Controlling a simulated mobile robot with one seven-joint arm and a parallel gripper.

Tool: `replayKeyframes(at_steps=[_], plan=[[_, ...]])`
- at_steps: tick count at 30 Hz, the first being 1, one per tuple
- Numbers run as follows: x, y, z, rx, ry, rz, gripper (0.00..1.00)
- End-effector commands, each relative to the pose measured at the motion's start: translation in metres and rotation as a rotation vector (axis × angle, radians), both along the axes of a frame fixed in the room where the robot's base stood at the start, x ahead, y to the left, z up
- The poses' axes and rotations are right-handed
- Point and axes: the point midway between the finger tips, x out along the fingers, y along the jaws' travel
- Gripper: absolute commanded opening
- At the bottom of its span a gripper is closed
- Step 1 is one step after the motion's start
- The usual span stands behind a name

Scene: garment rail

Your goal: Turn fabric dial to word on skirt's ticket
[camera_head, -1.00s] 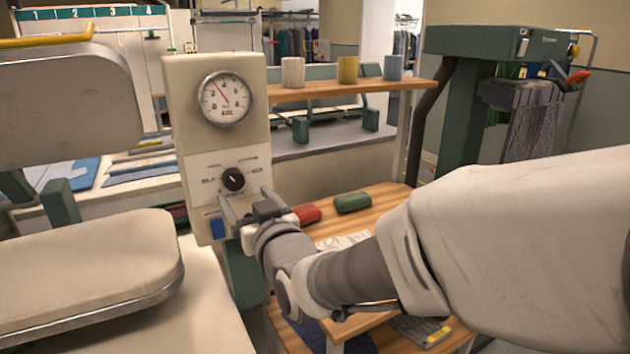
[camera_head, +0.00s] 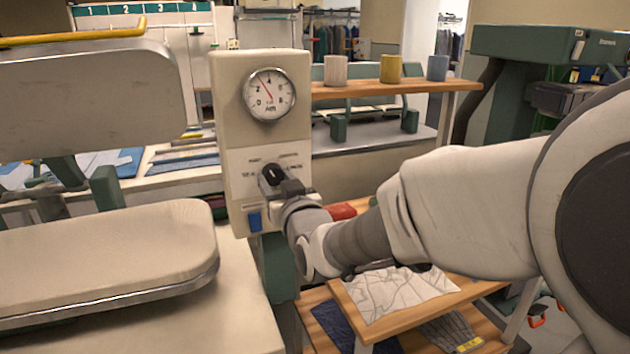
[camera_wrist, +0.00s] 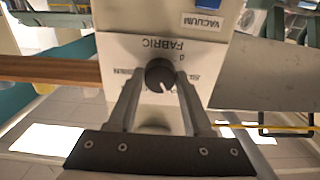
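The black round fabric dial (camera_wrist: 160,75) sits on the pale panel of the white control box (camera_head: 262,130). In the wrist view the word FABRIC shows upside down beside it, with partly covered words around it. A white mark on the dial points toward the lower right there. My gripper (camera_wrist: 160,80) is open, with one finger on each side of the dial and what look like thin gaps. In the head view my gripper (camera_head: 275,180) partly covers the dial. A dark pleated garment, likely the skirt, (camera_head: 445,332) lies on the low shelf with a yellow ticket (camera_head: 470,345); its word is too small to read.
A round gauge (camera_head: 269,94) is above the dial, and a blue VACUUM switch (camera_head: 254,219) below. A padded press board (camera_head: 110,245) stands at left.

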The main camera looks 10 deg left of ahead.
Motion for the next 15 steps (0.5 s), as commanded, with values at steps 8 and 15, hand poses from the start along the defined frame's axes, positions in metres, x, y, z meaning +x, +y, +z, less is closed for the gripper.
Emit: replayKeyframes(at_steps=[8,15], plan=[[-0.0003,0.0001,0.0001,0.0,0.0,0.0,0.0],[-0.0003,0.0001,-0.0009,0.019,0.009,0.0,0.0]])
